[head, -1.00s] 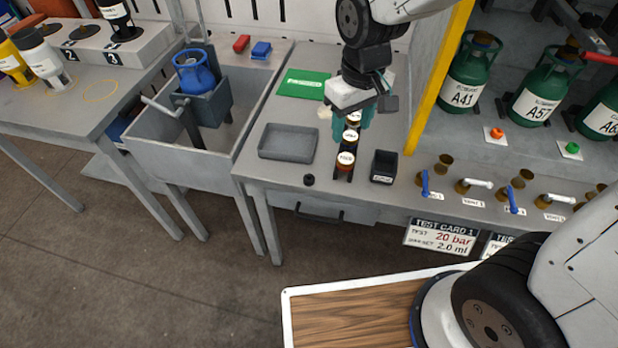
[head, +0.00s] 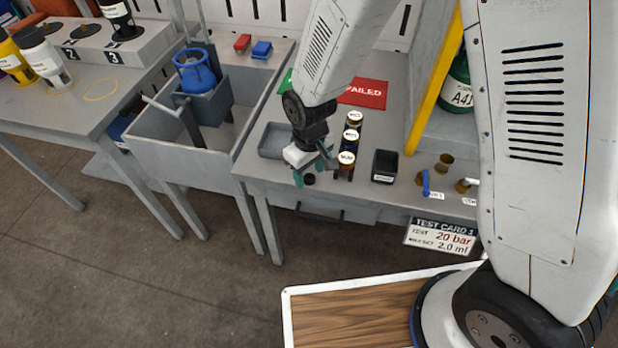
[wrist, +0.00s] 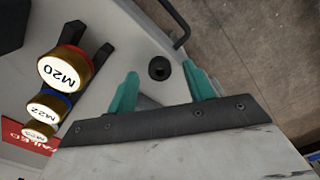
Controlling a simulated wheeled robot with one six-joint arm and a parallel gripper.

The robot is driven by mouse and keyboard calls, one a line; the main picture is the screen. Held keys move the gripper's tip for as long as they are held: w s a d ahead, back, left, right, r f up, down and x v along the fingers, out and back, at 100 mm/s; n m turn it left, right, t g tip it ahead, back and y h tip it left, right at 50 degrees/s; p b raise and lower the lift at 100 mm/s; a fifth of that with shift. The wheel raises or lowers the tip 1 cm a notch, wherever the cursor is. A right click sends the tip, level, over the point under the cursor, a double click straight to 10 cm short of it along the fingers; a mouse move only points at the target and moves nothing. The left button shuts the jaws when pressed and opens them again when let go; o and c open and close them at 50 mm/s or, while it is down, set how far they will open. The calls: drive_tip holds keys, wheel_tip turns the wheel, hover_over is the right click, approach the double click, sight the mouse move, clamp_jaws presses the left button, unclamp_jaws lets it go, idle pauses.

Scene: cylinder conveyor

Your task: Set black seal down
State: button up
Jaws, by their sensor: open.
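The black seal (head: 309,179) is a small dark ring lying on the grey bench near its front edge. In the wrist view the black seal (wrist: 159,68) shows its centre hole and lies between and just beyond the two teal fingertips. My gripper (head: 312,172) is open and hangs just above the bench at the seal. In the wrist view my gripper (wrist: 160,78) has its fingers apart with the seal not touching either one. The exact height of the fingertips over the bench is hard to tell.
Several white-topped cylinders, the nearest marked M20 (head: 347,159), stand in a rack right of my gripper. A grey tray (head: 272,139) lies behind left. A small black bin (head: 384,166) and a red FAILED mat (head: 365,93) are to the right. A drawer handle (head: 318,215) sticks out below.

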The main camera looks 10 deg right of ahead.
drive_tip(key=shift+f, duration=0.4)
drive_tip(key=shift+c, duration=0.3)
drive_tip(key=c, duration=1.1)
drive_tip(key=shift+o, duration=0.2)
